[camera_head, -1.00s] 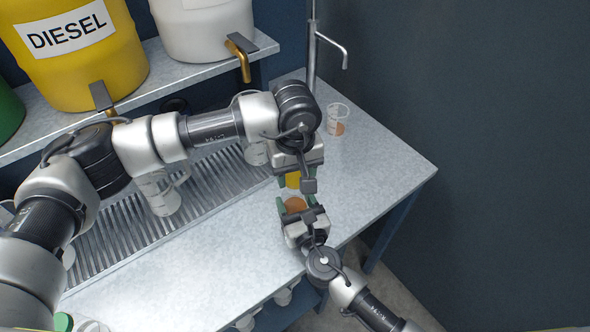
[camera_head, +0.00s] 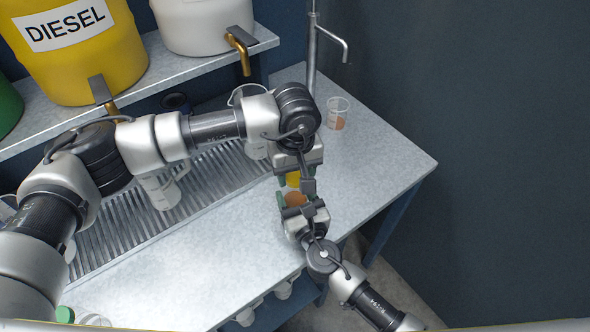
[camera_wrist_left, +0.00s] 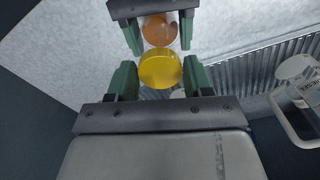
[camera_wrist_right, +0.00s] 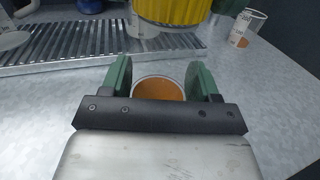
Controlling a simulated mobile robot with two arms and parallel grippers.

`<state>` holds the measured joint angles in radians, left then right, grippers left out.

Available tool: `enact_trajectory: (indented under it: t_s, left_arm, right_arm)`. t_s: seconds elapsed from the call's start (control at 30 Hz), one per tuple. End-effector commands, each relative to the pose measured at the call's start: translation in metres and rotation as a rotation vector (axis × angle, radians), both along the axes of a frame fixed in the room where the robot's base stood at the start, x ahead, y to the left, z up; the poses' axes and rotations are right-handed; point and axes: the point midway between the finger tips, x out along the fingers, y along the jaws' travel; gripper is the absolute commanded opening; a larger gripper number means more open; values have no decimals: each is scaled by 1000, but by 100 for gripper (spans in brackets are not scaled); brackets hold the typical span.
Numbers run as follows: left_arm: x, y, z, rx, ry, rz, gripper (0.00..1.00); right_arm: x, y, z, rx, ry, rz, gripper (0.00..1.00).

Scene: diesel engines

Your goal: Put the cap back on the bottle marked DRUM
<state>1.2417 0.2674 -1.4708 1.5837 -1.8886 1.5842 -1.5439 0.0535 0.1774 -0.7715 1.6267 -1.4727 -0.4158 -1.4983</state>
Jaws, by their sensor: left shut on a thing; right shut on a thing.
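A round yellow cap (camera_head: 292,180) is held in my left gripper (camera_head: 292,184); it fills the space between the green fingers in the left wrist view (camera_wrist_left: 160,68). My right gripper (camera_head: 297,203) is shut on an open-topped bottle (camera_head: 295,199) with orange-brown contents. In the right wrist view the bottle's round mouth (camera_wrist_right: 158,84) faces up between the fingers, and the yellow cap (camera_wrist_right: 172,10) hangs above and beyond it. The cap and bottle are close together but look apart. Any marking on the bottle is hidden.
A beaker with an orange-brown residue (camera_head: 338,114) stands behind, near the metal pipe stand (camera_head: 313,60). A slotted drain grate (camera_head: 215,182) holds several jugs. A shelf (camera_head: 150,98) bears a yellow DIESEL drum (camera_head: 75,60) and a white one (camera_head: 203,30).

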Motion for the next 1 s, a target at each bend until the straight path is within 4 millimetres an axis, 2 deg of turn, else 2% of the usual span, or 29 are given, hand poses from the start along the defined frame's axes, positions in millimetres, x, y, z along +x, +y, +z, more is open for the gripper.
enact_trajectory:
  t_s: [0.57, 0.6, 0.7, 0.83, 1.0]
  left_arm:
    - [0, 0, -11, 0, 0, -1, 26]
    - [0, 0, -12, 1, 0, -1, 26]
    - [0, 0, -11, 0, 0, -22, 26]
    - [0, 0, -11, 1, -2, -175, 26]
    - [0, 0, -11, 1, -2, -528, 26]
  right_arm:
    - [0, 0, 0, 0, 1, 0, 18]
    - [0, 0, 0, 0, 1, 0, 0]
    - [0, 0, 0, 0, 1, 0, 0]
    - [0, 0, 0, 0, 1, 0, 0]
    - [0, 0, 0, 0, 1, 0, 0]
